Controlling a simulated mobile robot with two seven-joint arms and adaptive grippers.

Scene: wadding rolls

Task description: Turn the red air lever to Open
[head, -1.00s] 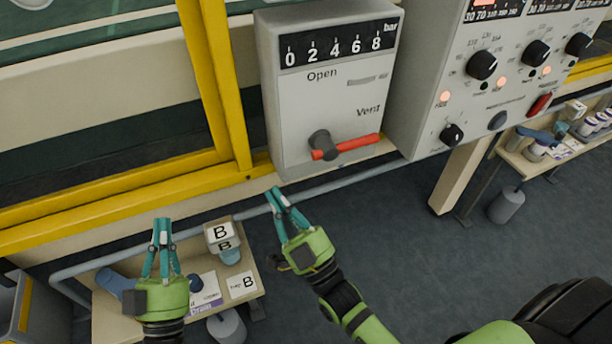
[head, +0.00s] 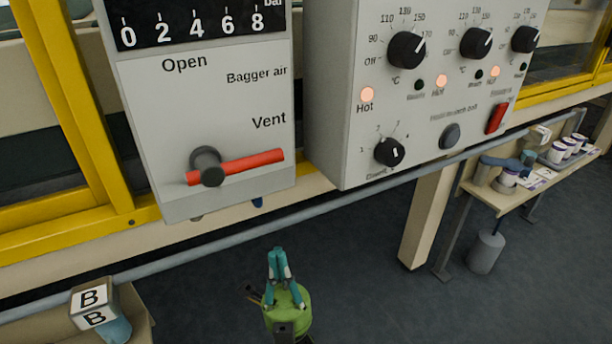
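The red air lever (head: 250,162) is on the front of the light grey bagger air box. It turns on a dark round hub (head: 207,166). Its long end points right and slightly up, below the word "Vent". The word "Open" (head: 185,64) is printed higher up, above the hub. My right gripper (head: 277,252), green with teal fingers, is below the box and apart from the lever. Its fingers point up and look close together; the gap at the tips is unclear. Nothing shows between them. My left gripper is not in view.
A grey rail (head: 230,239) runs below the box. A control panel (head: 330,130) with black knobs and lit lamps stands close on the right. A yellow frame (head: 80,100) is at left. A block marked B (head: 93,298) is at lower left. Grey floor lies below.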

